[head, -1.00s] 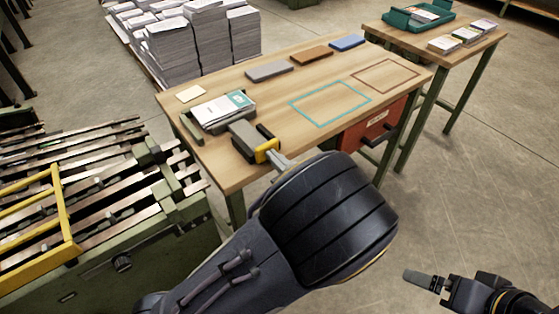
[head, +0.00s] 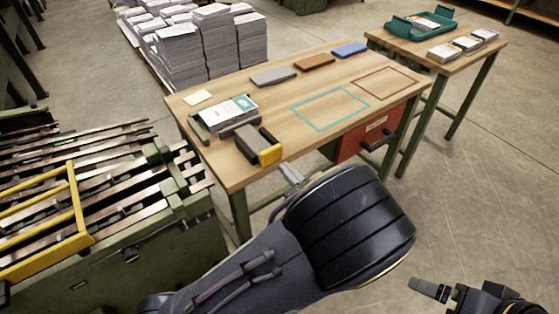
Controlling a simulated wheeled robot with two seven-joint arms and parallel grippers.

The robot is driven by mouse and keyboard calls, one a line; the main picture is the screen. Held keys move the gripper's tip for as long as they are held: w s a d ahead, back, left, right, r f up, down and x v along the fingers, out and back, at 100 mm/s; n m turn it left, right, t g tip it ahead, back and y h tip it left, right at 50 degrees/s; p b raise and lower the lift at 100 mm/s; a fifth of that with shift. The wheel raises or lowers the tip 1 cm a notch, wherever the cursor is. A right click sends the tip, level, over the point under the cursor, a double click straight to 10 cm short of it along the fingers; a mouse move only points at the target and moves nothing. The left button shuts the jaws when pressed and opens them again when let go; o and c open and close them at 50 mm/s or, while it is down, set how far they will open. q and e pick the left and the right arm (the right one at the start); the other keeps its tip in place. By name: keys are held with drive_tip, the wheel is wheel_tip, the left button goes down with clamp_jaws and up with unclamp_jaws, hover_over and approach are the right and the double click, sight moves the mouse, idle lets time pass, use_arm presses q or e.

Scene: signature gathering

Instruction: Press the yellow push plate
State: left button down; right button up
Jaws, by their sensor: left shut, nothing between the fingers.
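The yellow push plate (head: 270,155) is on the front end of a dark grey-green block (head: 248,141) near the front left edge of the wooden table. My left gripper (head: 290,172) is shut and empty, just in front of and to the right of the plate, with a small gap showing between them. My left forearm and wrist hide part of the floor and the table's front. My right gripper (head: 428,289) is low at the right, far from the plate; its jaw state does not show clearly.
Papers in a holder (head: 230,115) lie behind the block. A red drawer (head: 370,134) hangs under the right side. A green machine (head: 130,230) stands left. The table's middle is clear.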

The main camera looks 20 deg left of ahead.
use_arm(q)
drive_tip(key=v, duration=0.7)
drive_tip(key=shift+f+p, duration=0.15)
drive_tip(key=shift+p, duration=0.25)
drive_tip(key=shift+d, duration=0.1)
idle(0.9)
drive_tip(key=s+a+f+n+g+h, duration=0.1)
drive_tip(key=s+a+n+g+h, duration=1.2)
drive_tip(key=n, duration=0.3)
drive_tip(key=s+r+n+t+h+p, duration=0.2)
drive_tip(key=r+n+p, duration=0.3)
drive_tip(key=r+p, duration=0.4)
drive_tip(key=s+r+n+t+h+p, duration=0.2)
drive_tip(key=r+n+t+p, duration=0.3)
drive_tip(key=r+p, duration=0.5)
wheel_tip(320, 180, up, 6)
drive_tip(key=shift+s+a+r+n+t+h, duration=0.1)
drive_tip(key=shift+s+a+n+t+h, duration=0.2)
drive_tip(key=shift+a+n+h, duration=0.25)
